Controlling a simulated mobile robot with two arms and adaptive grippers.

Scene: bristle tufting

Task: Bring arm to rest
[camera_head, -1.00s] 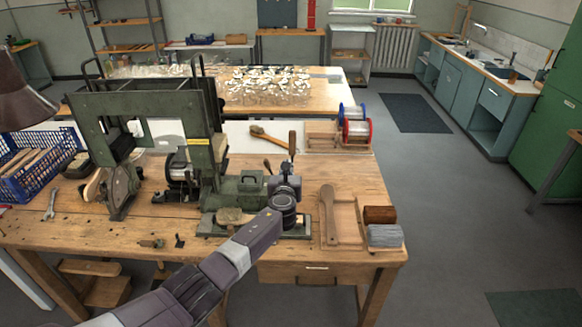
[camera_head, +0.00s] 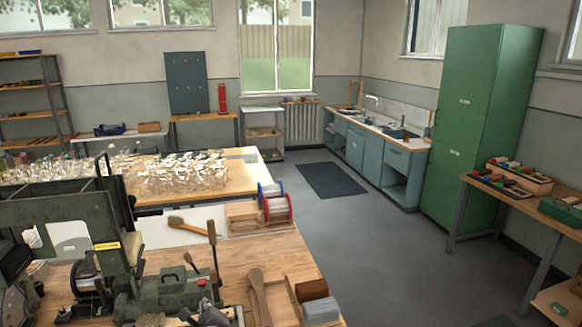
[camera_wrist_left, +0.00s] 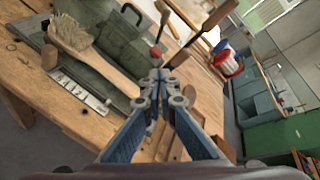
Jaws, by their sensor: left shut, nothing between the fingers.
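My left gripper (camera_wrist_left: 158,82) is shut and empty in the left wrist view, its fingertips together above the workbench. In the head view only a dark part of it (camera_head: 212,316) shows at the bottom edge, in front of the green tufting machine (camera_head: 168,290). In the wrist view, a brush with pale bristles (camera_wrist_left: 72,36) lies on the machine's base to the left of the fingers. My right gripper is out of view.
The wooden workbench (camera_head: 262,252) holds wire spools (camera_head: 276,207), a long-handled brush (camera_head: 190,227), a wooden paddle (camera_head: 259,295) and two blocks (camera_head: 316,300) at its right edge. Open floor (camera_head: 365,245) lies to the right, before a green cabinet (camera_head: 480,120) and side table (camera_head: 520,202).

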